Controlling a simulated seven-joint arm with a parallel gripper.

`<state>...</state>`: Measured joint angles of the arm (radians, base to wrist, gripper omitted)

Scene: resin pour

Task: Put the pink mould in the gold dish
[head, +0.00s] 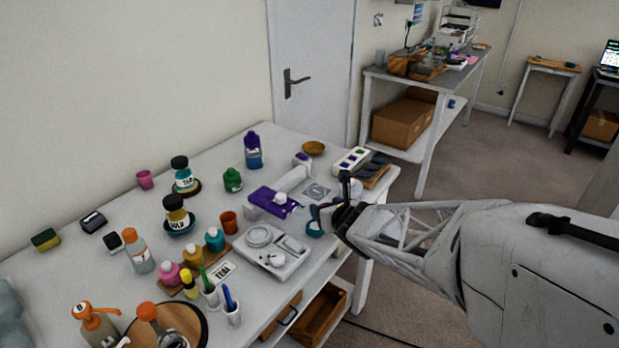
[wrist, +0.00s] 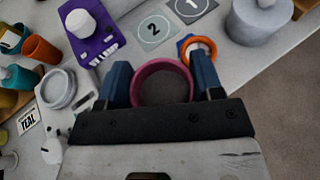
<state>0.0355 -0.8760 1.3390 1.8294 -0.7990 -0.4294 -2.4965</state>
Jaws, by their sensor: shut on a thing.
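My gripper (wrist: 163,88) is shut on the pink mould (wrist: 163,68), a dark pink round ring-like piece held between the two blue fingers in the wrist view. In the head view my gripper (head: 332,212) is over the front right edge of the table, and the mould is too small and covered there to make out clearly. The gold dish (head: 314,148) is a shallow round bowl at the far back of the table in the head view, well apart from my gripper. It is not in the wrist view.
Numbered pads (wrist: 155,30) lie ahead. A purple-capped bottle (head: 253,150) stands left of the dish.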

